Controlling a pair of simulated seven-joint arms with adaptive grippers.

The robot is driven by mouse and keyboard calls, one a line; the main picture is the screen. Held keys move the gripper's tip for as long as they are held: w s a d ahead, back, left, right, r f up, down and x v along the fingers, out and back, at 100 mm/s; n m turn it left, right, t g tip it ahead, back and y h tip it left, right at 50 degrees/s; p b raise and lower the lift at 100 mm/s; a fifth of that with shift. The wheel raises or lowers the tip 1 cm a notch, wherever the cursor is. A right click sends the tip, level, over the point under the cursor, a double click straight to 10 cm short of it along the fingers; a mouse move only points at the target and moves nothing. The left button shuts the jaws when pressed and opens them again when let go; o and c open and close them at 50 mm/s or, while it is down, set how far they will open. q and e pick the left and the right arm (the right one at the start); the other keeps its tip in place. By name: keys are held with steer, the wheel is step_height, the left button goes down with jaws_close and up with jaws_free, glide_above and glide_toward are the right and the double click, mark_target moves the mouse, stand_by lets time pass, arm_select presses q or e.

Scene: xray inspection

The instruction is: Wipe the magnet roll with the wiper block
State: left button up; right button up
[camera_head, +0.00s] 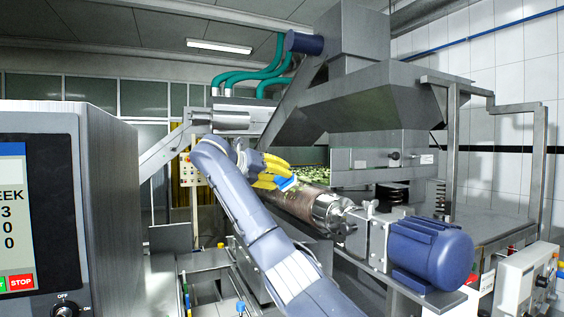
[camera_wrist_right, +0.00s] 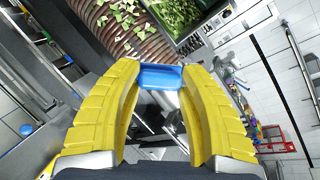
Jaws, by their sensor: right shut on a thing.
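The magnet roll (camera_head: 305,202) is a brown ribbed cylinder with a shiny metal end, lying crosswise in the machine in the head view. In the right wrist view, the roll (camera_wrist_right: 150,42) runs across the top with green leaf bits stuck on it. My right gripper (camera_head: 283,179) has yellow fingers and is shut on the blue wiper block (camera_head: 287,184), which appears at the roll's upper side. The block also shows between the fingertips in the right wrist view (camera_wrist_right: 160,78). I cannot tell whether it touches the roll. My left gripper is not in view.
A blue motor (camera_head: 430,252) sits at the roll's right end. A large grey hopper (camera_head: 365,110) stands above and behind. A tray of green leaves (camera_wrist_right: 190,20) lies beyond the roll. A grey control cabinet (camera_head: 100,200) fills the left side.

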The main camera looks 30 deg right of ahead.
mark_target(288, 183)
steer(key=shift+s+d+f, duration=0.1)
steer(key=shift+d+f, duration=0.05)
steer(key=shift+f, duration=0.3)
steer(key=shift+s+d+f, duration=0.1)
steer(key=shift+d+f, duration=0.65)
steer(key=shift+d, duration=0.35)
steer(key=shift+s+d+f, duration=0.1)
steer(key=shift+d+f, duration=0.65)
steer(key=shift+d, duration=0.3)
steer(key=shift+s+d+f, duration=0.1)
steer(key=shift+d+f, duration=0.5)
steer(key=shift+d, duration=0.3)
steer(key=shift+w+d, duration=0.2)
steer(key=shift+w, duration=1.7)
steer(key=shift+w+d, duration=0.2)
steer(key=shift+w, duration=1.65)
steer(key=s+a, duration=0.1)
steer(key=s, duration=1)
steer(key=shift+s, duration=0.15)
steer(key=shift+w+a+r, duration=0.1)
steer(key=shift+a+r, duration=0.45)
steer(key=shift+a, duration=0.3)
steer(key=shift+w+a+r, duration=0.1)
steer(key=shift+a+r, duration=0.5)
steer(key=shift+a, duration=0.25)
steer(key=shift+w+a+r, duration=0.1)
steer(key=shift+a+r, duration=0.45)
steer(key=shift+a, duration=0.3)
